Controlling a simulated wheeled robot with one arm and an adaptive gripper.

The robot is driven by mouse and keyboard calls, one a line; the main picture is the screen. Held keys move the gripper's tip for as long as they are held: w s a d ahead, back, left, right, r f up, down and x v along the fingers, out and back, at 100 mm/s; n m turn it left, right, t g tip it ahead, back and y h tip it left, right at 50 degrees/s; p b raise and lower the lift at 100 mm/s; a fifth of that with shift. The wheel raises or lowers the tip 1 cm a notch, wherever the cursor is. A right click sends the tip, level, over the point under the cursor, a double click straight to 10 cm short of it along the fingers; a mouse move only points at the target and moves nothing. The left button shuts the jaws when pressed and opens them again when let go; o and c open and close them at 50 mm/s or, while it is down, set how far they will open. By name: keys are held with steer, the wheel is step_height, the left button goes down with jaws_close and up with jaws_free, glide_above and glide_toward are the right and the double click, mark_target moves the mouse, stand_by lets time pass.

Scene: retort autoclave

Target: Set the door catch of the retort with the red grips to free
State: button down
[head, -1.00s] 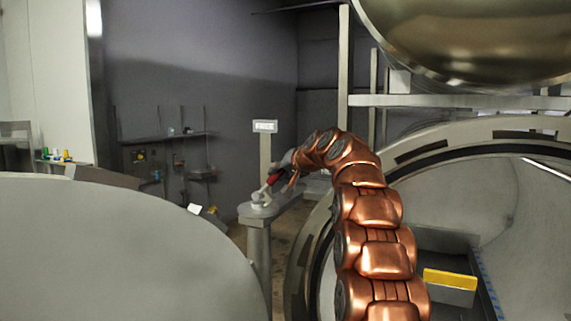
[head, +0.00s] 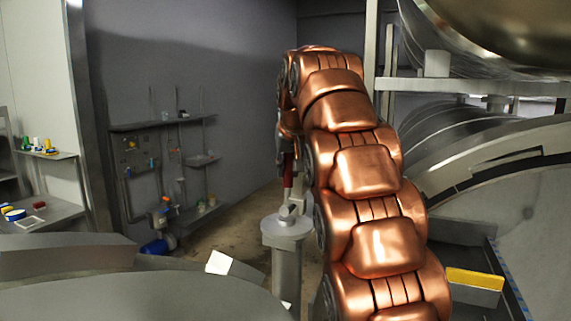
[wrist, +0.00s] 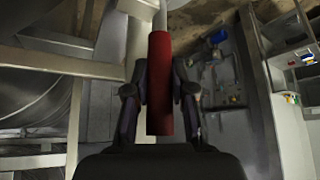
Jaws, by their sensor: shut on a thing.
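The door catch is a lever with a red grip (head: 288,174) on the round top of a grey post (head: 286,232). The lever now stands nearly upright in the head view. My gripper (head: 287,152) is shut on the red grip from above, partly hidden by my copper arm. In the wrist view the red grip (wrist: 159,85) runs between both fingers of my gripper (wrist: 159,92), with the pale lever shaft beyond it. The sign by the post is hidden now.
An open retort with a curved rim (head: 500,165) and a yellow-edged block (head: 475,279) lies to the right. A large grey rounded surface (head: 130,295) fills the lower left. Shelves with small items (head: 165,124) are on the back wall.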

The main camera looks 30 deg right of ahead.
mark_target(287, 158)
steer(key=shift+w+a+r, duration=0.15)
steer(key=shift+a+r, duration=0.05)
steer(key=shift+r, duration=0.05)
steer(key=c, duration=1.1)
jaws_free()
steer(key=shift+a, duration=0.1)
steer(key=shift+o, duration=0.7)
steer(key=shift+f, duration=0.15)
steer(key=shift+v, duration=2.5)
steer(key=shift+s+a, duration=0.1)
steer(key=shift+s, duration=0.35)
steer(key=s+a, duration=0.3)
steer(key=s, duration=0.7)
steer(key=shift+s, duration=0.3)
steer(key=shift+a, duration=0.15)
